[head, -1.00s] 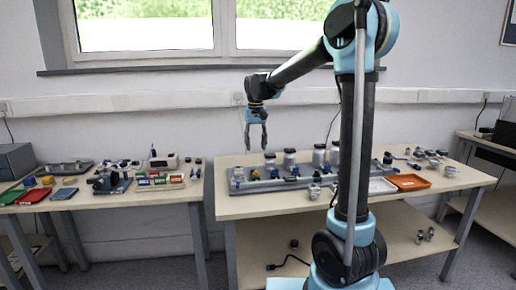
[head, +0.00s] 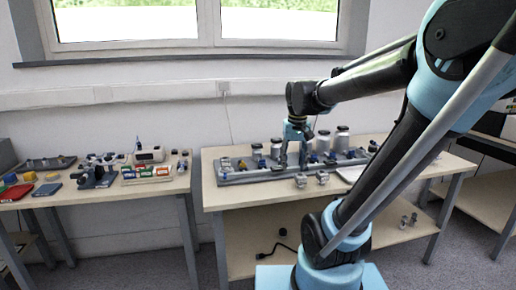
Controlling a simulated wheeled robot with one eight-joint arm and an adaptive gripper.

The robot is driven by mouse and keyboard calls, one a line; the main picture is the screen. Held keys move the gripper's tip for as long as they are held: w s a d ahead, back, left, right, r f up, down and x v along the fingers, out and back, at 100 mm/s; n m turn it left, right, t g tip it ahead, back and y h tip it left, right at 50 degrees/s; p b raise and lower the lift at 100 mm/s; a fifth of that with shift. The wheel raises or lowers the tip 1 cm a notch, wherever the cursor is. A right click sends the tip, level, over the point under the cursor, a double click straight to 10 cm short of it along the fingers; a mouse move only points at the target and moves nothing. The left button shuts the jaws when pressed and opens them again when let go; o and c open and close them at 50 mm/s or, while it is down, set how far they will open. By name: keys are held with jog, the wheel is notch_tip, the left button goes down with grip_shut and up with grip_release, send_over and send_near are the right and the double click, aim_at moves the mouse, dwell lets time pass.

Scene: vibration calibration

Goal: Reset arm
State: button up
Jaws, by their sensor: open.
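My arm reaches in from the right and bends down over the middle table (head: 215,198). My gripper (head: 293,160) points down, its two fingers apart. In the head view it overlaps the long grey base (head: 236,180) and its row of jars and fittings. I see nothing between the fingers. I cannot tell whether the fingers touch anything on the base. A lidded jar (head: 342,140) stands right of the gripper, and another jar (head: 257,153) stands left of it.
Small metal parts (head: 322,178) lie in front of the base. A left table (head: 150,188) holds a device (head: 149,155), a box of coloured packs (head: 146,174) and small trays. A gap separates the two tables. A window and a wall trunking (head: 130,94) are behind. A black cable (head: 275,250) lies on the lower shelf.

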jog(key=s+d+f+m+t, duration=0.1)
jog(key=s+d+f, duration=0.5)
jog(key=s+f, duration=0.6)
jog(key=shift+s+d+f, duration=0.15)
jog(key=shift+s+d, duration=0.05)
jog(key=shift+s, duration=0.7)
jog(key=shift+w+f, duration=0.2)
jog(key=shift+w, duration=0.25)
